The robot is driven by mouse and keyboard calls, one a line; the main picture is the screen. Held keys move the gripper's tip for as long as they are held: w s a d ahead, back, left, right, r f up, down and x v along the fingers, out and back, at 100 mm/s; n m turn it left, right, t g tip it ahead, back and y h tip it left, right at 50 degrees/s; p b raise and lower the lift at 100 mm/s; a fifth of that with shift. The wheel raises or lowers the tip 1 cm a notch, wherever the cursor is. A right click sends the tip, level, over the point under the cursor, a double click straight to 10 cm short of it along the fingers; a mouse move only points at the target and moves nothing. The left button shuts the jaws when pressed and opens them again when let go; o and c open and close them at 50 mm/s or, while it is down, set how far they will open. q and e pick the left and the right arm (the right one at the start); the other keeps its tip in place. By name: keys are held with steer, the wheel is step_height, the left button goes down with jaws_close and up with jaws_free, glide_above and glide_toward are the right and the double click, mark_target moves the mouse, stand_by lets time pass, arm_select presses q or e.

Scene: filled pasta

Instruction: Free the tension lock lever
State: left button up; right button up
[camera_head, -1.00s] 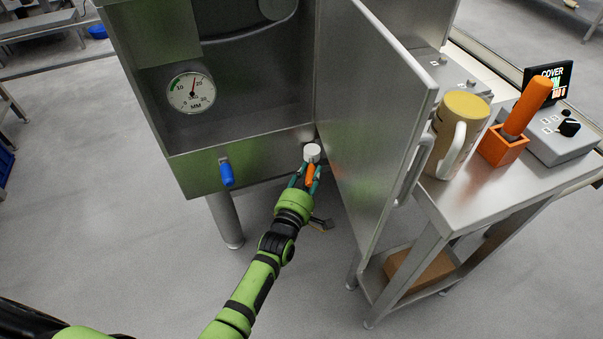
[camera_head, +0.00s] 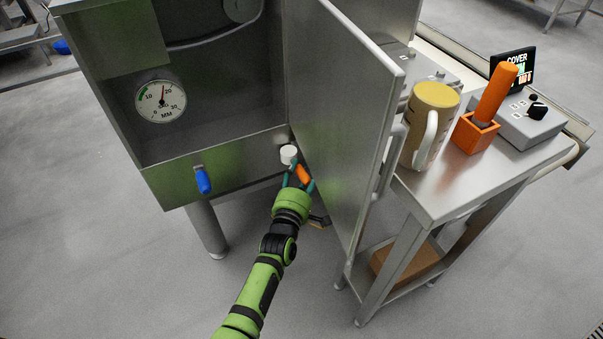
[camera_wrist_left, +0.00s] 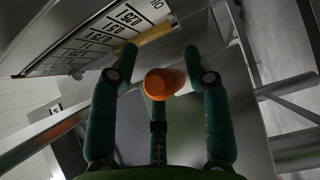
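An orange lever (camera_head: 304,174) sits low on the front of the steel machine, just below a white round knob (camera_head: 288,154). I take it to be the tension lock lever. It slants down to the right. My left gripper (camera_head: 299,174) is at it, with teal fingers on either side. In the left wrist view the lever's round orange end (camera_wrist_left: 165,82) stands between the spread fingers (camera_wrist_left: 161,62). It is nearer the right finger; I cannot tell whether they touch. The lever's mount is hidden. My right gripper is not in view.
An open steel door (camera_head: 345,120) stands close to the right of my left arm. A blue lever (camera_head: 203,181) and a dial gauge (camera_head: 161,101) are to the left. A steel side table (camera_head: 450,190) holds a jug (camera_head: 430,125) and an orange holder (camera_head: 475,135).

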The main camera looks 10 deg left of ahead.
arm_select(q)
steer(key=shift+w+d, duration=0.1)
steer(key=shift+d, duration=0.05)
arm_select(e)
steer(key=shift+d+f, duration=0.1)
arm_select(q)
steer(key=shift+r, duration=0.15)
steer(key=shift+s+p, duration=0.4)
steer(key=shift+s, duration=0.05)
steer(key=s+a+p, duration=0.1)
steer(key=s+p, duration=0.3)
steer(key=s, duration=0.4)
steer(key=shift+a+f, duration=0.2)
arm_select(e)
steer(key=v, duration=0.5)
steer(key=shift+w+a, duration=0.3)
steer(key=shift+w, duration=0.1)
arm_select(q)
steer(key=shift+s, duration=0.1)
